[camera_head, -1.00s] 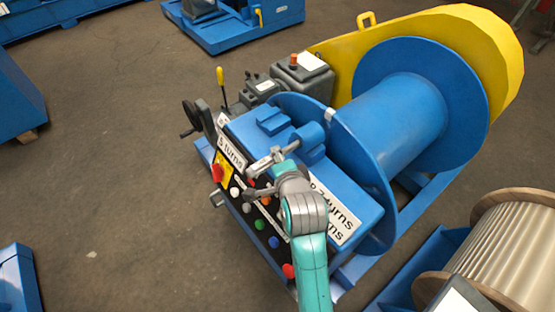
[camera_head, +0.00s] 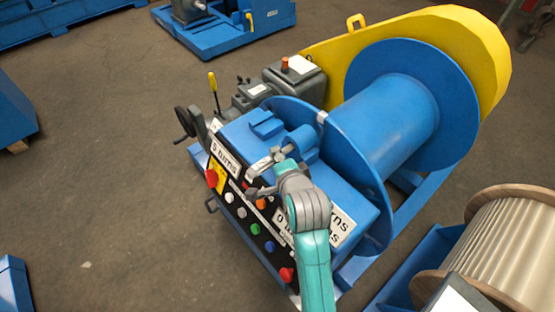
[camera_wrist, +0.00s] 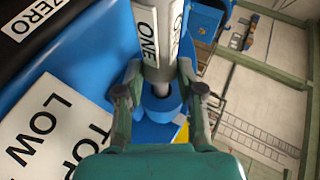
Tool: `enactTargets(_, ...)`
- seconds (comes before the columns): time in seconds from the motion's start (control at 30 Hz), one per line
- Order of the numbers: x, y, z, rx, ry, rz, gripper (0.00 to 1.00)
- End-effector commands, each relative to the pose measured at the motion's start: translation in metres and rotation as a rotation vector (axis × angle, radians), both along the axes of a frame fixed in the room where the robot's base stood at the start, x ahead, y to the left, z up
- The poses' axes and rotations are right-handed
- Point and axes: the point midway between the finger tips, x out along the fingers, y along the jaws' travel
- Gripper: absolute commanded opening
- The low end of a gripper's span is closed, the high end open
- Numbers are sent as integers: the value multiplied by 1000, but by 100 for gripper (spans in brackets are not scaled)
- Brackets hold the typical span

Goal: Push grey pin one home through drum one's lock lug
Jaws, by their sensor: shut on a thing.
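Grey pin one (camera_wrist: 151,20), a cylinder with a white label reading "ONE", stands between the fingers of my gripper (camera_wrist: 158,92) in the wrist view. My gripper is shut on it. Its narrower end points down into or just over a blue ring-shaped lug (camera_wrist: 161,107); how deep it sits I cannot tell. In the head view my gripper (camera_head: 264,163) is beside the blue lug block (camera_head: 302,140) on top of the blue housing. The pin is small and partly hidden there. Blue drum one (camera_head: 388,120) lies behind it.
A sloping control panel (camera_head: 250,215) with coloured buttons and a red stop knob (camera_head: 211,177) lies in front of the housing. A yellow guard (camera_head: 480,60) stands behind the drum. A wood-flanged cable reel (camera_head: 510,245) is at right.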

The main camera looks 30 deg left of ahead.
Motion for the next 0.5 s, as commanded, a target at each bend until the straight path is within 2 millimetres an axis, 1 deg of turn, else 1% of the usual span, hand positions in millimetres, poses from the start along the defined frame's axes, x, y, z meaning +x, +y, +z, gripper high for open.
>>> enactTargets(0.5, 10, -4, 2, 2, -4, 0, 0)
